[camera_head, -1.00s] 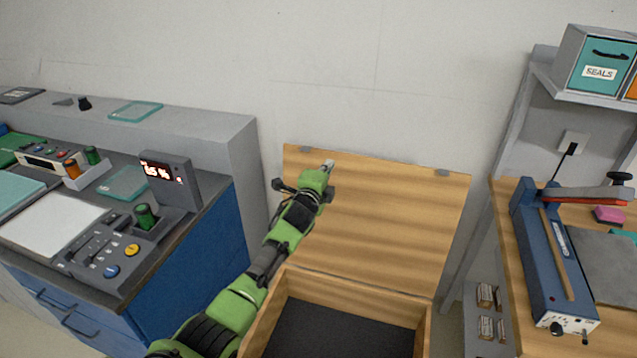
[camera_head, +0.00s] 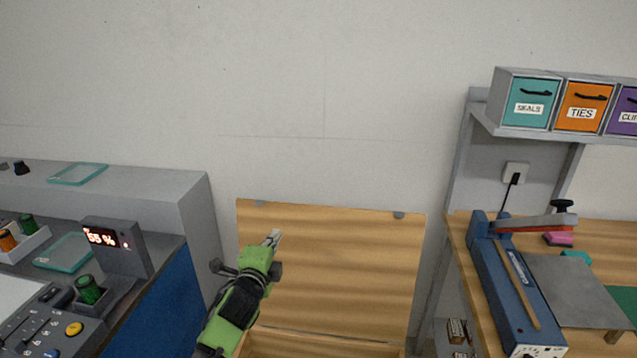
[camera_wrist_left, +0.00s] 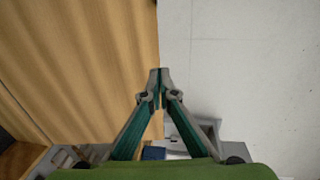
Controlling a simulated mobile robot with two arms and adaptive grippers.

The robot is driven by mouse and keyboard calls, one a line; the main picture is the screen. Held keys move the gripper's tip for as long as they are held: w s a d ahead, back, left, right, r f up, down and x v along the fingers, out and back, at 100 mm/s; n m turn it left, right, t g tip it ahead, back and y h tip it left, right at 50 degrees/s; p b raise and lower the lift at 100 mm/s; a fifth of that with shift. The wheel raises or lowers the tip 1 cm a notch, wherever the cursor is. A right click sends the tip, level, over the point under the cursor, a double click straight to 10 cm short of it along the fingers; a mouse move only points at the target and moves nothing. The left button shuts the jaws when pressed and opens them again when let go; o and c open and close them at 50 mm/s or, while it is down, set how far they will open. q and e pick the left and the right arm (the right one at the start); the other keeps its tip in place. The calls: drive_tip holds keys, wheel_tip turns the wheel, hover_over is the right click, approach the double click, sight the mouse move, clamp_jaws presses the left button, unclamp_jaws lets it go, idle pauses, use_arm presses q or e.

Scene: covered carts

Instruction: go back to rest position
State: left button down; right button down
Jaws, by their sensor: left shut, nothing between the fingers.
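My left gripper (camera_head: 273,238) is shut and empty, in front of the raised wooden lid (camera_head: 345,265) of a wooden box. In the left wrist view its fingertips (camera_wrist_left: 160,72) meet beside the lid's edge, with the lid (camera_wrist_left: 80,60) at left and the white wall at right. I cannot tell whether the gripper touches the lid. The lid stands open against the wall, and only the top of the box (camera_head: 320,345) shows at the bottom of the head view. My right gripper is not in view.
At left is a blue-sided cabinet (camera_head: 165,300) with a control panel and display (camera_head: 107,237). The wall above the lid is clear.

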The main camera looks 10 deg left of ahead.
use_arm(q)
drive_tip(key=s+f+n+g, duration=0.3)
drive_tip(key=s+f+n, duration=0.3)
drive_tip(key=s, duration=0.5)
drive_tip(key=s+f+n+g, duration=0.3)
drive_tip(key=s+f+g, duration=0.1)
drive_tip(key=s+f, duration=0.55)
drive_tip(key=s+d+f+n+g, duration=0.15)
drive_tip(key=s+n+g, duration=0.5)
drive_tip(key=s, duration=1.95)
wheel_tip(320, 180, down, 27)
drive_tip(key=s, duration=0.1)
drive_tip(key=s+a+f+g, duration=0.2)
drive_tip(key=s+a+f, duration=0.1)
drive_tip(key=s+f, duration=1.4)
drive_tip(key=shift+s+a+f+b, duration=0.15)
drive_tip(key=shift+s+b, duration=0.1)
drive_tip(key=shift+b, duration=0.2)
